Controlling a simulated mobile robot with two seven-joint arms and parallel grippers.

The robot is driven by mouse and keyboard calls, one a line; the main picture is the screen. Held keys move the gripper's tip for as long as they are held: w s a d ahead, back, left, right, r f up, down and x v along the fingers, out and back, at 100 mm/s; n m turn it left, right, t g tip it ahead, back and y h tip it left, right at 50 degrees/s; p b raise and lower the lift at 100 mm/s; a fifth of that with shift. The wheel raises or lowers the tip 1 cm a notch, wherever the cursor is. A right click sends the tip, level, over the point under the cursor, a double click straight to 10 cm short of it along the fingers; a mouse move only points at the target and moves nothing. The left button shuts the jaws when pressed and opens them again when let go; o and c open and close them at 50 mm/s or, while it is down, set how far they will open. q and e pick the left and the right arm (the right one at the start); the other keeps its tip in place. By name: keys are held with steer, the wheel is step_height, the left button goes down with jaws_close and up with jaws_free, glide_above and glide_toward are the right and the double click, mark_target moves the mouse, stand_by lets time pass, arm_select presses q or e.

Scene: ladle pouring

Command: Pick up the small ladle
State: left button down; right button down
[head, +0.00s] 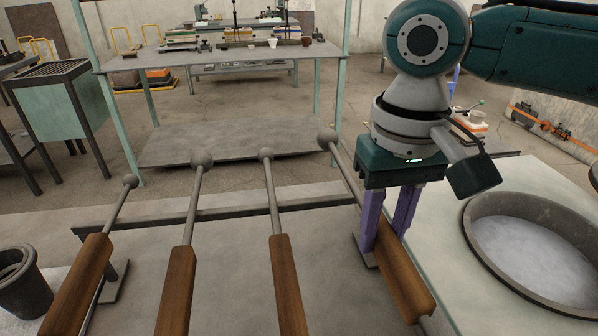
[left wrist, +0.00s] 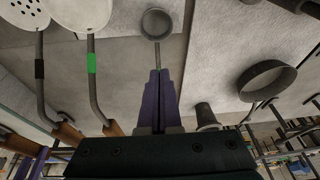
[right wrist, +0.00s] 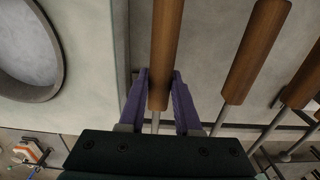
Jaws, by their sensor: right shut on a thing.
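Several ladles with wooden handles and ball-tipped rods lie side by side in the head view. My right gripper (head: 383,250) has its purple fingers on both sides of the rightmost handle (head: 402,282). In the right wrist view, that handle (right wrist: 165,50) runs between my right fingers (right wrist: 158,90). Its bowl is out of view, so I cannot tell its size. In the left wrist view, a small ladle bowl (left wrist: 157,24) on a thin stem is beyond my left gripper (left wrist: 160,75). My left fingers are together and hide the rest of the stem; the head view does not show this gripper.
A wide round vessel (head: 535,245) stands on the right. A dark crucible (head: 22,288) is at the lower left. A perforated skimmer (left wrist: 22,14) and a green-banded ladle (left wrist: 91,62) are in the left wrist view. A low bar (head: 235,207) crosses under the rods.

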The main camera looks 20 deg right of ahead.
step_height(320, 180, up, 18)
steer(key=p, duration=0.2)
steer(key=shift+p, duration=0.3)
steer(key=shift+w+f, duration=0.15)
